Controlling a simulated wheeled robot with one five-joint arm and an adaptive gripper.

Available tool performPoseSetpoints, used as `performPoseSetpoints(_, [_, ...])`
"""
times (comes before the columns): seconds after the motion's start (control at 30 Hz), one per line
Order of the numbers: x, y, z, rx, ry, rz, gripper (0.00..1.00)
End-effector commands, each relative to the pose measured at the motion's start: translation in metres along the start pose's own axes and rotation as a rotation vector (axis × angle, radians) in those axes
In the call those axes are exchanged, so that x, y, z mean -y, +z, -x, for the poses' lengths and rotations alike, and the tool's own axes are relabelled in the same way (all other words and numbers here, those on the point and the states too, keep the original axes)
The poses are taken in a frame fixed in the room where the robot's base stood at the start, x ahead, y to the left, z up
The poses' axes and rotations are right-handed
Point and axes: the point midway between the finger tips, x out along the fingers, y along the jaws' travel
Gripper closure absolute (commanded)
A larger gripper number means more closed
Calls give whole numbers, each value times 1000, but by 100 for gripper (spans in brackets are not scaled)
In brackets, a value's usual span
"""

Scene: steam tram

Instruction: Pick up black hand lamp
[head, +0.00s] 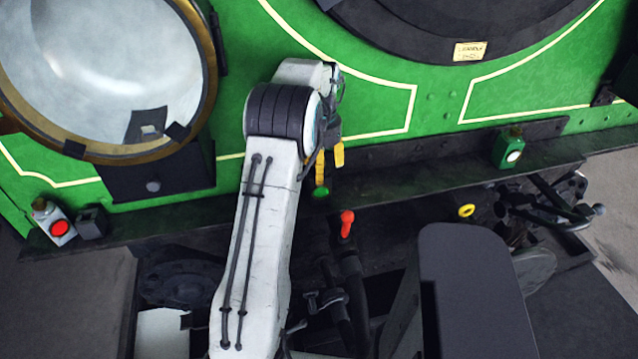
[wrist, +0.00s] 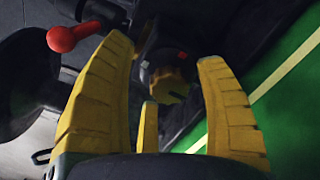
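In the head view my gripper (head: 329,162) is partly hidden behind my arm, in front of the green front near the middle of the ledge. A yellow rounded thing (wrist: 172,82) shows beyond the fingers in the wrist view; I cannot tell what it is.
A green lamp with a white lens (head: 512,150) stands on the ledge (head: 420,178) at right. A red-knobbed lever (head: 347,222) rises below my gripper; the red knob (wrist: 72,37) also shows in the wrist view. A yellow ring (head: 466,211) sits among dark pipes.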

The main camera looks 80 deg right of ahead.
Motion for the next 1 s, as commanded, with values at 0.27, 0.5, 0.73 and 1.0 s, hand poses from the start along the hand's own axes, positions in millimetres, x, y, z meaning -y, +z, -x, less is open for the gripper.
performPoseSetpoints(0.27, [0, 0, 0, 0, 0, 0, 60])
performPoseSetpoints(0.5, [0, 0, 0, 0, 0, 0, 81])
performPoseSetpoints(0.73, [0, 0, 0, 0, 0, 0, 100])
performPoseSetpoints(1.0, [0, 0, 2, -3, -1, 0, 100])
